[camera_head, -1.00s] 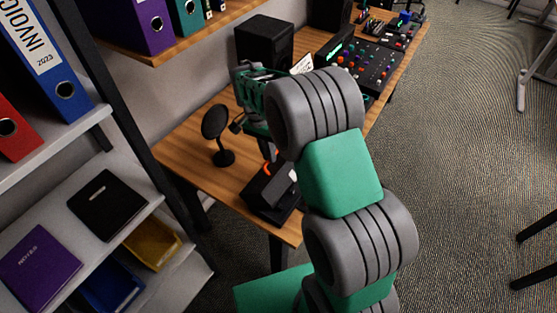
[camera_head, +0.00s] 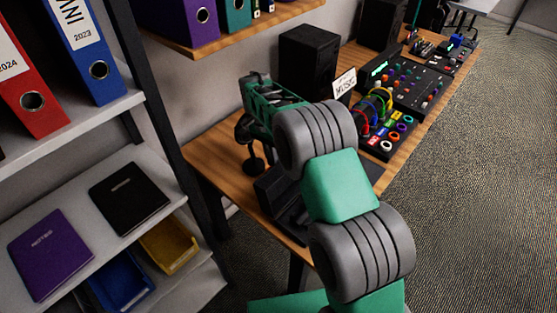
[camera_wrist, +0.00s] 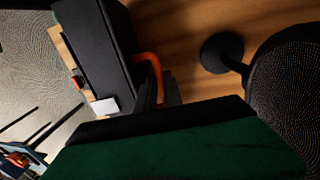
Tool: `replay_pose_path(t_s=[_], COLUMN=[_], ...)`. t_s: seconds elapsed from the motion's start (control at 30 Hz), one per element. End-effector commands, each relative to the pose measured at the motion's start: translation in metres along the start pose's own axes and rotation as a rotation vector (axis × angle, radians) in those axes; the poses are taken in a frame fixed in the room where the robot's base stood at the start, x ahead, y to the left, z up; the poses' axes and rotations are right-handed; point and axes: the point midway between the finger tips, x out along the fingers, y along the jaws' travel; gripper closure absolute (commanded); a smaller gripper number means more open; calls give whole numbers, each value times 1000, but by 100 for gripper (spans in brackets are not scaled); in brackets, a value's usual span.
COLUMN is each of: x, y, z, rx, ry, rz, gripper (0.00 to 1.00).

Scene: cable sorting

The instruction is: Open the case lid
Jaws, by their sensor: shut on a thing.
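The black case (camera_head: 275,190) stands at the near end of the wooden desk, partly hidden behind my arm. In the wrist view, a black case panel (camera_wrist: 95,45) fills the upper left, with an orange handle (camera_wrist: 153,62) at its edge. My gripper (camera_wrist: 162,92) is at this handle and shut on it; its dark fingers partly hide the lower end. In the head view, the fingers are hidden behind my arm. How far the lid is raised cannot be told clearly.
A round black microphone (camera_wrist: 290,80) on a stand is close beside my gripper. A black speaker (camera_head: 308,68), coloured cables (camera_head: 378,105) and a mixer (camera_head: 415,88) stand farther along the desk (camera_head: 215,150). A shelf with binders and notebooks is at left.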

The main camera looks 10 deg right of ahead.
Motion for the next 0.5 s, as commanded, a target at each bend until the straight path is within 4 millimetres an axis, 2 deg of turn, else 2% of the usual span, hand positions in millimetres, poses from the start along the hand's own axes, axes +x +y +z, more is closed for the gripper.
replay_pose_path(t_s=[0.1,0.5], x=[2,6], y=[-8,-18], z=[0,4], rx=[-5,-13], ry=[6,12], rz=[-12,-20], gripper=[100,100])
